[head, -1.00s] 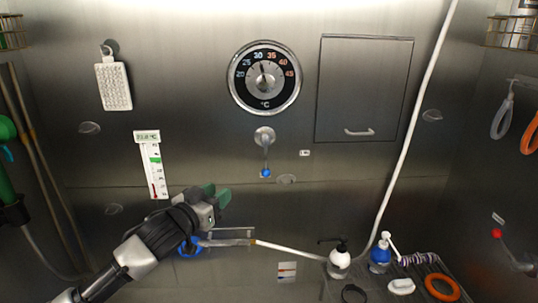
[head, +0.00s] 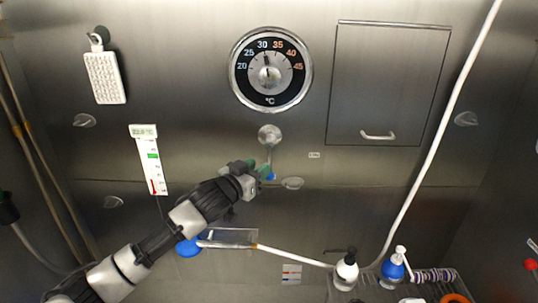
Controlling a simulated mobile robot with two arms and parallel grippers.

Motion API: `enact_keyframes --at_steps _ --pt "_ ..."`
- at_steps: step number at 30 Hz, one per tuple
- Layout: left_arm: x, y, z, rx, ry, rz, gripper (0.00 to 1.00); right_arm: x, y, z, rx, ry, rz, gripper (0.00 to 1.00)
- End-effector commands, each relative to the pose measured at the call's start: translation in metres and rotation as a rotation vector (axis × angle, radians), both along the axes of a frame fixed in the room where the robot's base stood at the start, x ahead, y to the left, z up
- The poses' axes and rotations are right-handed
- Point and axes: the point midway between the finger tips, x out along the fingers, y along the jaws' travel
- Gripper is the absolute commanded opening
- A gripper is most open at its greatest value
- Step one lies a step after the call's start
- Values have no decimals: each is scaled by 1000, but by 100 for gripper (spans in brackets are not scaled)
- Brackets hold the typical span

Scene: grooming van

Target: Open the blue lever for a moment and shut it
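The blue lever has a round metal hub (head: 269,134) on the back wall, below the temperature dial (head: 270,70). Its handle hangs straight down and ends in a blue tip (head: 271,177). My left gripper (head: 262,172) reaches in from the lower left, with its green-lined fingers at the blue tip and partly hiding it. I cannot tell whether the fingers touch the tip or how far apart they are. The dial pointer stands near 30. My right gripper is not in view.
A white hose (head: 445,130) runs down the right side. A panel with a handle (head: 378,136) is at the upper right. A white pump bottle (head: 346,270) and a blue one (head: 392,268) stand at the lower right. A thermometer strip (head: 151,165) hangs on the left.

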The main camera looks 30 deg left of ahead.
Motion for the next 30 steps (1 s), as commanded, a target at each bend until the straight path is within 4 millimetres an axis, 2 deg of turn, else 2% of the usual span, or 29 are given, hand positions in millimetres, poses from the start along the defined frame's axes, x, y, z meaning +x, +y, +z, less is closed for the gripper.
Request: enact_keyframes --at_steps 3,9,15,23,30 --pt "22 -3 4 -4 1 1 38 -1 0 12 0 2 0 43" --pt "45 -6 2 -2 -1 0 38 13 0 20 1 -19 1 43" --pt "53 -8 1 0 0 0 38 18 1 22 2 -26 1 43" --pt "54 -8 0 0 0 0 38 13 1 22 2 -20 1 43" --pt "53 -8 0 -1 0 0 1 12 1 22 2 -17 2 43"
